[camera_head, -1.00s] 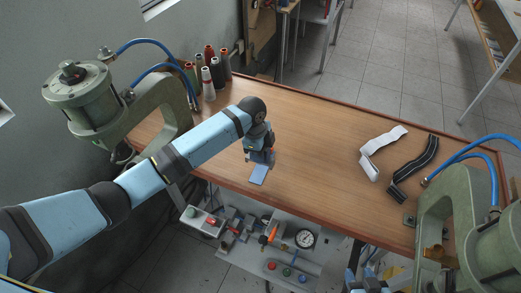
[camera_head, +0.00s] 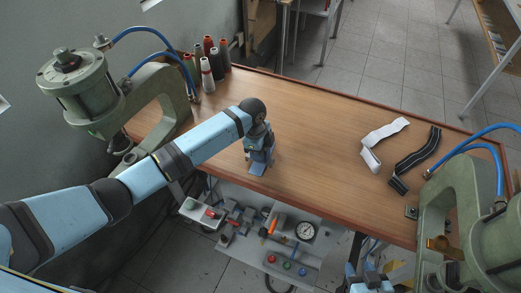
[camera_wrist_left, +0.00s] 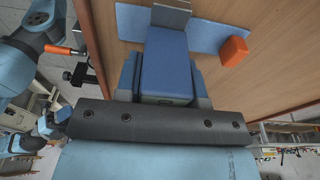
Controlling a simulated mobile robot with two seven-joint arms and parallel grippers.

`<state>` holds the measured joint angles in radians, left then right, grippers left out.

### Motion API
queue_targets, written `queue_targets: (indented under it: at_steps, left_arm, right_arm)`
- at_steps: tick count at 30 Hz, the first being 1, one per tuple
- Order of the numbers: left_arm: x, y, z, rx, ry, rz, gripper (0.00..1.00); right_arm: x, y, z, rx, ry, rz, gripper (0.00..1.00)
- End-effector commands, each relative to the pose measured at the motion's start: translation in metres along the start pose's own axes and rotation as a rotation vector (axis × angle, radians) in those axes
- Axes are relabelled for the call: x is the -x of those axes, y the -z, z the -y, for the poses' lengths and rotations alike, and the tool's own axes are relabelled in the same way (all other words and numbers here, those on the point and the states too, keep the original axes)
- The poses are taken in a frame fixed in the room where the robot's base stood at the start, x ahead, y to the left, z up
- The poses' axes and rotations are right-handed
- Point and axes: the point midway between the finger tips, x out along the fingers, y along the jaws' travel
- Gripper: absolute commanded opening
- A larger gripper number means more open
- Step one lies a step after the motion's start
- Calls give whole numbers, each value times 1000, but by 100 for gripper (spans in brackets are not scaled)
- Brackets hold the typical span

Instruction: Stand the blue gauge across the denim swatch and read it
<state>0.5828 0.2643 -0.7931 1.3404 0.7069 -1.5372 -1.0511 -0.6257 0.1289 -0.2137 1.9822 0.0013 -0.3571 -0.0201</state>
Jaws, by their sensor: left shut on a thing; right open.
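My left gripper (camera_wrist_left: 165,92) is shut on the blue gauge (camera_wrist_left: 166,62), a blue block held between the fingers in the left wrist view. A flat blue strip, seemingly the denim swatch (camera_wrist_left: 212,36), lies on the table behind the gauge. I cannot tell whether the gauge touches it. In the head view, my left gripper (camera_head: 258,158) points down near the table's front edge, and a small blue patch (camera_head: 257,169) shows below it; I cannot tell whether it is gauge or swatch. My right gripper (camera_head: 370,271) is open at the bottom edge, away from the cloth.
A small orange block (camera_wrist_left: 234,51) sits by the swatch. Green presses (camera_head: 158,120) stand at both table ends. Thread cones (camera_head: 206,68) stand at the back left. White (camera_head: 376,142) and black (camera_head: 417,158) straps lie at the right. The wooden table's middle (camera_head: 310,130) is clear.

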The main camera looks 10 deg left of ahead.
Motion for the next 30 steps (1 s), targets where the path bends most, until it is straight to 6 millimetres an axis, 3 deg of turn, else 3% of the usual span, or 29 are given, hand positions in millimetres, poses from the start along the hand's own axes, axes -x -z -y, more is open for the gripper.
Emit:
queue_targets:
  at_steps: [30]
  left_arm:
    - [0, 0, 0, 0, 1, 0, 4]
  right_arm:
    - [3, 6, 0, -1, -1, -1, 43]
